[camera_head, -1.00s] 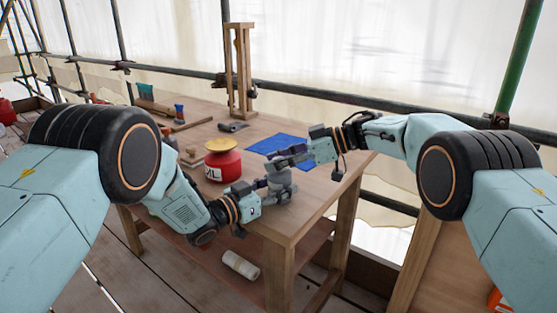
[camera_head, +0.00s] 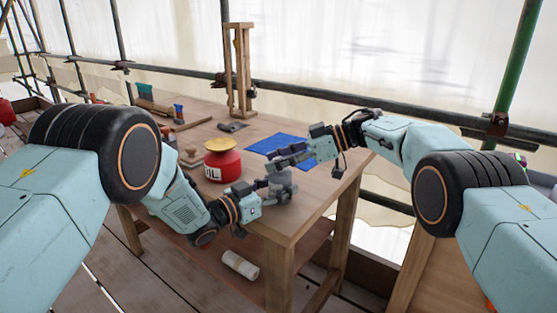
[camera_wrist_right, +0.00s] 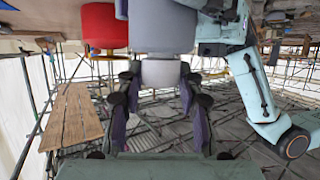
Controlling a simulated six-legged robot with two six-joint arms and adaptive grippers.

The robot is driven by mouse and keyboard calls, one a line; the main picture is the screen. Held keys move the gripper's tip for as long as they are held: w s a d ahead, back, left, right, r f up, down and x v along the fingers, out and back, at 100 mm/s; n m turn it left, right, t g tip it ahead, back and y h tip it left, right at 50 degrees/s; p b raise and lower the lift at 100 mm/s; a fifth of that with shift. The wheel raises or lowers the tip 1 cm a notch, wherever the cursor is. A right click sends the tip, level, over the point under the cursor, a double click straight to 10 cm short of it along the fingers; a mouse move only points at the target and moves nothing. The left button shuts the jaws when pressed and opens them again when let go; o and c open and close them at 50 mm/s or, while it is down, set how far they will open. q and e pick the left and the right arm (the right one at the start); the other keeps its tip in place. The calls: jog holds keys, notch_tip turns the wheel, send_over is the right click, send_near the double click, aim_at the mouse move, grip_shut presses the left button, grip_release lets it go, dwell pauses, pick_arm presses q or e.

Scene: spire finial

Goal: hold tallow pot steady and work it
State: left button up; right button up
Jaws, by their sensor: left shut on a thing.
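The grey tallow pot (camera_head: 283,185) stands upright near the front right edge of the wooden workbench. My left gripper (camera_head: 268,190) is shut on its body from the left. My right gripper (camera_head: 283,165) is at the pot's top, reaching in from the upper right. In the right wrist view the pot (camera_wrist_right: 162,32) appears upside down at the top, with its narrower grey top part (camera_wrist_right: 161,73) between the tips of my right gripper (camera_wrist_right: 160,88). Those fingers are apart, with a small gap seeming to show on each side. The fingers partly hide the pot in the head view.
A red container with a yellow top (camera_head: 222,163) stands left of the pot. A blue sheet (camera_head: 278,144) lies behind it. A wooden frame (camera_head: 240,70) stands at the bench's back. A white roll (camera_head: 240,265) lies on the lower shelf. Scaffold rails run behind.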

jog(key=o, duration=0.3)
jog(key=shift+f, duration=0.1)
jog(key=shift+d, duration=0.15)
jog(key=v, duration=1.1)
jog(key=shift+d+r, duration=0.3)
